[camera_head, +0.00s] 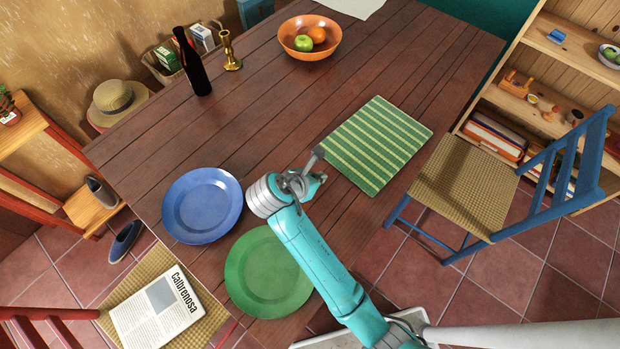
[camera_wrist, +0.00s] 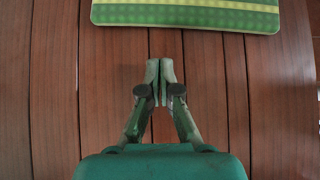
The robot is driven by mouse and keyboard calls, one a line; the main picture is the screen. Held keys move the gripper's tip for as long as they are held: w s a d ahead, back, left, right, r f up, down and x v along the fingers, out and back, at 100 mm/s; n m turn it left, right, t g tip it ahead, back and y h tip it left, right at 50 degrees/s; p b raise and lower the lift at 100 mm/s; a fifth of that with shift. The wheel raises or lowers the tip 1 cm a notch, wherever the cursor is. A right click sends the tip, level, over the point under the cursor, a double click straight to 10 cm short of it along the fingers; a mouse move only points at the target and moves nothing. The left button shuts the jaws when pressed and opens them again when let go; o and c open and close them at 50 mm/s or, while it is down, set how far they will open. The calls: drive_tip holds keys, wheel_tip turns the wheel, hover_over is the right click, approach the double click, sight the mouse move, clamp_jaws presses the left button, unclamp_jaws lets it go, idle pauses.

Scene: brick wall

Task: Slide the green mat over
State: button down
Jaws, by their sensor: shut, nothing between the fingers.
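The green mat (camera_head: 376,145) has yellow stripes and lies flat on the brown wooden table (camera_head: 260,118), near its right edge. In the wrist view the mat (camera_wrist: 190,14) crosses the top of the picture, ahead of the fingertips. My gripper (camera_head: 317,153) is at the mat's left corner in the head view. In the wrist view my gripper (camera_wrist: 160,62) is shut, with bare table planks between its fingertips and the mat's near edge. Nothing shows between the fingers. From the head view I cannot tell how high the fingertips are above the table.
A blue plate (camera_head: 202,205) and a green plate (camera_head: 267,272) lie left of my arm. An orange bowl (camera_head: 309,37) with fruit, a dark bottle (camera_head: 192,66) and a brass candlestick (camera_head: 229,50) stand farther back. A blue chair (camera_head: 470,185) stands right of the table.

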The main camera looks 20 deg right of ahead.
sight(390, 104)
drive_tip(key=w+d, duration=0.2)
drive_tip(key=d, duration=0.1)
drive_tip(key=shift+w, duration=0.1)
drive_tip(key=shift+d, duration=0.15)
drive_tip(key=w+d, duration=0.6)
drive_tip(key=d, duration=0.2)
drive_tip(key=w+d, duration=0.6)
drive_tip(key=d, duration=0.2)
drive_tip(key=w+d, duration=0.5)
drive_tip(key=d, duration=0.4)
drive_tip(key=shift+w, duration=0.4)
